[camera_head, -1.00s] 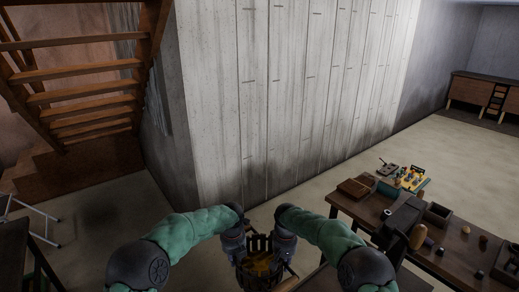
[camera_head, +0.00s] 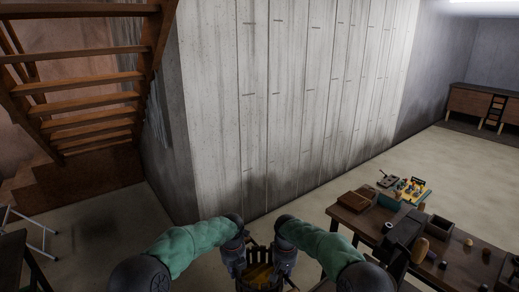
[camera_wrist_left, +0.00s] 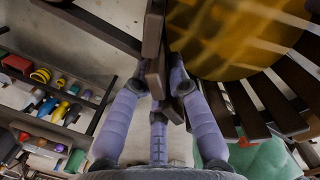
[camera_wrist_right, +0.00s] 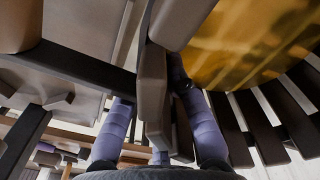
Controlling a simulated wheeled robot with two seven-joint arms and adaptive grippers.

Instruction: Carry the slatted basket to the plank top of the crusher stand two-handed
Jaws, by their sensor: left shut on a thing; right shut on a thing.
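The dark slatted basket (camera_head: 260,256) is at the bottom middle of the head view, partly cut off by the frame edge. It holds something golden-yellow, which fills the upper right of the left wrist view (camera_wrist_left: 240,40). My left gripper (camera_head: 237,262) is shut on the basket's left side, and its fingers straddle a dark upright piece in the left wrist view (camera_wrist_left: 156,85). My right gripper (camera_head: 283,262) is shut on the right side, with its fingers around a similar piece in the right wrist view (camera_wrist_right: 152,100). I cannot make out the crusher stand for certain.
A dark workbench (camera_head: 350,222) with boxes and small items stands at the right. A concrete wall (camera_head: 290,110) rises ahead, wooden stairs (camera_head: 85,100) at left. Bare floor (camera_head: 460,160) lies at the far right.

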